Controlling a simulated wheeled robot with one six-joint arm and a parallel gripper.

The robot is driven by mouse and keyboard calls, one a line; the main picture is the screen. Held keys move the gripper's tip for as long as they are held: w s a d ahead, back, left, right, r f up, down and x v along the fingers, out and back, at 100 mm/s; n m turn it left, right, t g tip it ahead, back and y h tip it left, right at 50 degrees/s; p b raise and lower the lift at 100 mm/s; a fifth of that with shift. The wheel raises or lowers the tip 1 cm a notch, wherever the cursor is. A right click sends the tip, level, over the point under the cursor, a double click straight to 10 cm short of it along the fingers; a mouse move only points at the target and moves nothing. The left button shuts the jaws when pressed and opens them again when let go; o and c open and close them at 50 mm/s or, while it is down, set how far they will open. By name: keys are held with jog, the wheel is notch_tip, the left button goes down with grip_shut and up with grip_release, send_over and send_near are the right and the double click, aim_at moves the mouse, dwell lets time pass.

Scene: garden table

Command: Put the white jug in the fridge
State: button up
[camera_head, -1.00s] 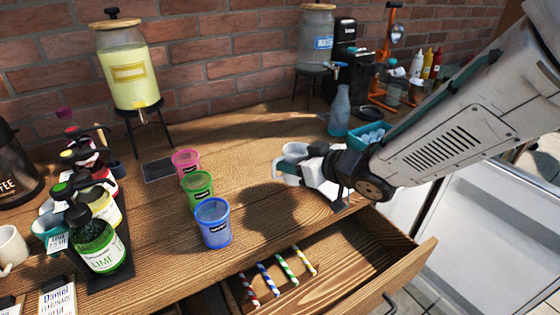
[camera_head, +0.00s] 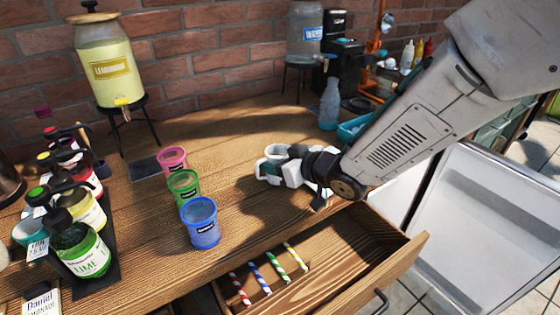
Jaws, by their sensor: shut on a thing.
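The white jug (camera_head: 271,153) is at my gripper, over the wooden table just right of the coloured cups. My gripper (camera_head: 276,166) is shut on it, and the gripper and wrist hide part of the jug. I cannot tell whether its base touches the table. The fridge (camera_head: 489,222) is at the right, below table height. Its white inside shows, and part of it is behind my arm.
Pink (camera_head: 172,161), green (camera_head: 184,187) and blue (camera_head: 200,222) cups stand left of the jug. An open drawer (camera_head: 340,262) holding several striped straws juts out in front. A blue bottle (camera_head: 330,104) stands behind my gripper. Syrup bottles (camera_head: 80,240) line the left.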

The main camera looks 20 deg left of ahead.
jog(key=shift+f, duration=0.15)
jog(key=o, duration=1.2)
jog(key=shift+s+d+r, duration=0.1)
jog(key=shift+d+r, duration=0.2)
jog(key=shift+d, duration=0.05)
jog(key=v, duration=1.1)
jog(key=shift+s+d, duration=0.1)
jog(key=shift+d, duration=0.1)
